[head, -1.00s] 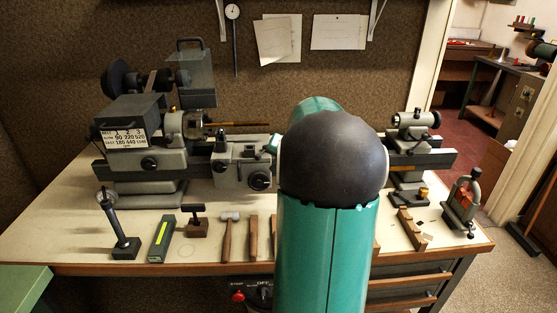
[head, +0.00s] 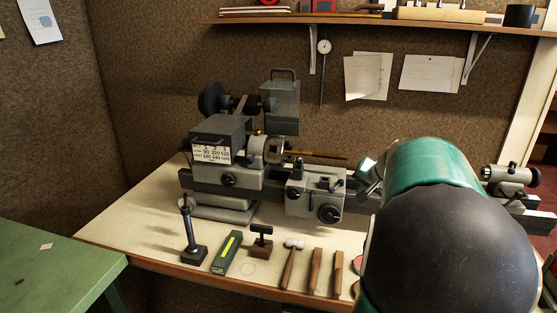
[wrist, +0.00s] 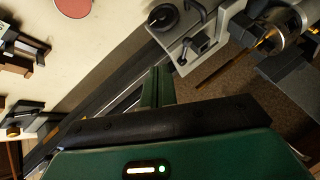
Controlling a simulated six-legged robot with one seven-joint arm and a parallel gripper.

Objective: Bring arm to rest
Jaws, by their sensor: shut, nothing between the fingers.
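My arm, green with a dark rounded joint, fills the right side of the head view and hides part of the bench and lathe. My gripper (wrist: 160,72) shows in the wrist view with its two green fingers together and nothing between them. It is near the lathe (head: 225,155); the lathe carriage (head: 316,192) also shows in the wrist view (wrist: 188,35). I see no contact with it, but the exact gap is unclear. A thin brass-coloured rod (wrist: 222,69) extends from the chuck, to the right of the fingers in the wrist view.
On the bench (head: 150,225) stand a dark post on a base (head: 190,235), a yellow-striped block (head: 226,252), a hammer (head: 290,262) and wooden-handled tools. A green table (head: 50,260) is at the left. A shelf (head: 370,23) runs above.

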